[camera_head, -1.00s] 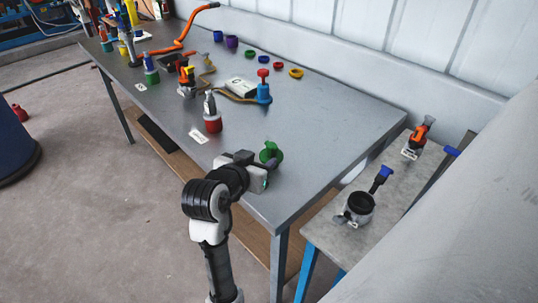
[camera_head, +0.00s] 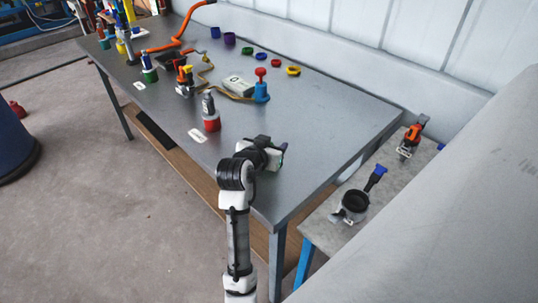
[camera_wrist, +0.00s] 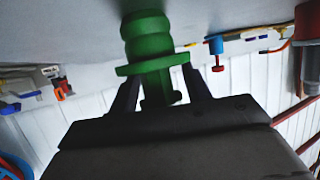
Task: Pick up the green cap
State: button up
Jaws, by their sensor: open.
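The green cap (camera_wrist: 147,50) is in the upper middle of the wrist view, with a wide round body, a flange and a narrower stem. The wrist picture looks upside down, with the table at the top. My gripper (camera_wrist: 160,82) is open, its two dark fingers on either side of the stem just beyond the flange. I cannot tell whether they touch it.
The grey table (camera_head: 330,130) is clear to the right and behind. A red-based bottle (camera_head: 211,118) and a blue piece with a red knob (camera_head: 261,90) stand farther left and back. Small coloured rings (camera_head: 293,71) lie at the back. A lower bench (camera_head: 330,235) holds a black-topped pot (camera_head: 353,204).

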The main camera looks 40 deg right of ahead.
grip_shut()
